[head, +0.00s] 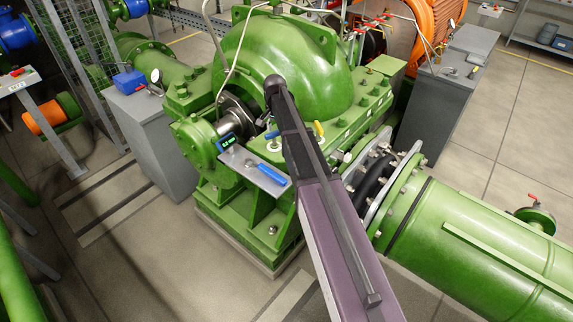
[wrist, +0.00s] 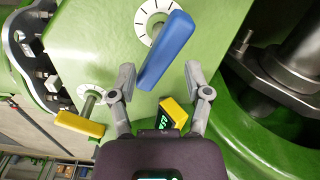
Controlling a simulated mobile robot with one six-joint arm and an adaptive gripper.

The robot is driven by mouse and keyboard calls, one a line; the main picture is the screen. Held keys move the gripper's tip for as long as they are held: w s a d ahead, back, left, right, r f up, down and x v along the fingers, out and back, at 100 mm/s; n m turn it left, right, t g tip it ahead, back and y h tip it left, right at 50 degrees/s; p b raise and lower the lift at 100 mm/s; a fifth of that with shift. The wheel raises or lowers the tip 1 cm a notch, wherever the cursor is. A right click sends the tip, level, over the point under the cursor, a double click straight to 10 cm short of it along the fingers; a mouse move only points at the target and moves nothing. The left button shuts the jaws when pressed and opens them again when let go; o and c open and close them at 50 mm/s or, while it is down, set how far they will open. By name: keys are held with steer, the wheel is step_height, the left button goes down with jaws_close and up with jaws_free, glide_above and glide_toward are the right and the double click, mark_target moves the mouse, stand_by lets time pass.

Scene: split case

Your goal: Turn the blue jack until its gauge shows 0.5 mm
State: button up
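In the wrist view a blue bar handle (wrist: 166,48), which I take as the blue jack, stands out from the green casing in front of a white dial with black marks (wrist: 146,14). My gripper (wrist: 160,72) is open, with one finger on each side of the handle's lower end; I see no clear contact. A yellow gauge (wrist: 173,112) with green digits sits between the finger bases, partly hidden and too small to read. In the head view my arm covers much of this area. A blue gauge (head: 227,142) with a green display stands left of it, its reading unclear.
A yellow handle (wrist: 80,123) with its own dial sits at the left in the wrist view. A shaft and dark flange (wrist: 290,75) are at the right. In the head view a grey shelf (head: 240,160) carries a blue object (head: 272,174) beside the green pump casing (head: 285,55).

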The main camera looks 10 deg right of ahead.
steer(key=n, duration=0.4)
steer(key=a+n, duration=0.1)
steer(key=n, duration=0.2)
steer(key=shift+w, duration=0.25)
step_height(320, 180, up, 14)
steer(key=p, duration=1.4)
steer(key=s+f+n+b, duration=0.1)
steer(key=s+f+b, duration=0.3)
steer(key=s, duration=0.3)
steer(key=s+f+n+b, duration=0.1)
steer(key=s+f+b, duration=0.2)
steer(key=s, duration=0.4)
steer(key=s+f+n+b, duration=0.2)
steer(key=s+f+b, duration=0.2)
steer(key=s, duration=0.3)
steer(key=shift+s+f+b, duration=0.1)
steer(key=shift+f+b, duration=0.25)
steer(key=s+f+m+b, duration=0.2)
steer(key=s+f+b, duration=0.3)
steer(key=s, duration=0.4)
steer(key=shift+s+f, duration=0.2)
steer(key=shift+f, duration=0.1)
steer(key=shift+a, duration=0.15)
